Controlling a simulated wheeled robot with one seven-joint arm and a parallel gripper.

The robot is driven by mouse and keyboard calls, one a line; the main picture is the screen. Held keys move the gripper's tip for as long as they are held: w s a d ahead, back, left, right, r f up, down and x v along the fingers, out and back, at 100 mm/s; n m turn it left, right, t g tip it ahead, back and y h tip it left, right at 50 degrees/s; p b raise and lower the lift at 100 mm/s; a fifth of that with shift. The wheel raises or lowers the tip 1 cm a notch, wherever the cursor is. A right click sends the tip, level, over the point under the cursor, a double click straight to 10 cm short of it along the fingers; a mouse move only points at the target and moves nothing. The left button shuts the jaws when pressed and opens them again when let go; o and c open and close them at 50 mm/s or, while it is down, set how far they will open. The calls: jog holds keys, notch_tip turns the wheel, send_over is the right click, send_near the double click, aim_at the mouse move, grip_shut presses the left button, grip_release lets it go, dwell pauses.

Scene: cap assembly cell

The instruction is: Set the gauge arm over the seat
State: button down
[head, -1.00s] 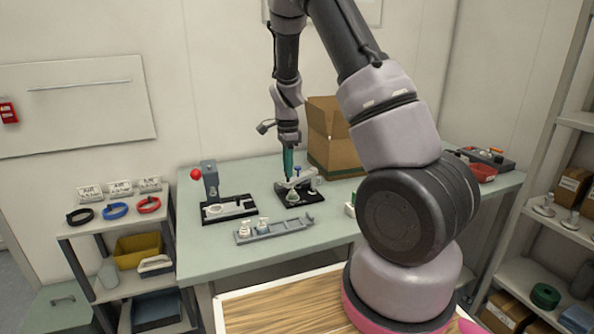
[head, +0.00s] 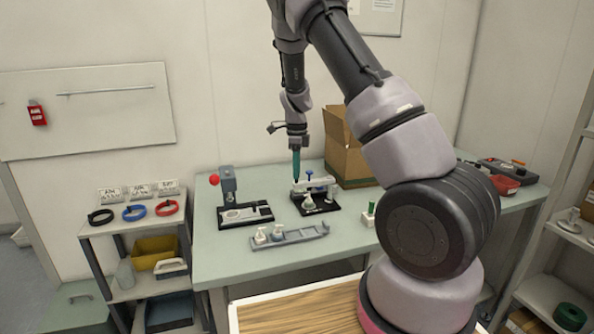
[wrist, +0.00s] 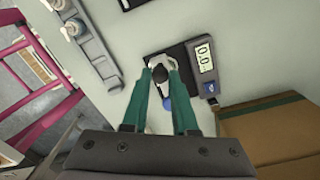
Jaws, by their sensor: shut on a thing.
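The gauge stands on the table with a black base (head: 323,207), a pale grey arm (head: 319,184) across its top and a blue knob (head: 309,173). Its display (wrist: 204,54) reads about 0.0 in the wrist view. My gripper (head: 296,181) points down at the left end of the gauge arm. In the wrist view its teal fingers (wrist: 160,65) are shut on the arm's grey end (wrist: 160,74). A white cap-like piece (head: 308,202) sits on the base below the arm. The seat is small, and I cannot tell whether the arm is over it.
A press with a red ball handle (head: 214,180) stands left of the gauge. A grey tray (head: 292,238) with small white parts lies in front. A cardboard box (head: 352,160) is close behind on the right. A shelf with coloured rings (head: 134,212) stands at the left.

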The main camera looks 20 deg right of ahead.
jog(key=shift+w, duration=0.1)
jog(key=c, duration=0.7)
grip_release()
notch_tip(320, 180, up, 11)
jog(key=shift+f, duration=0.1)
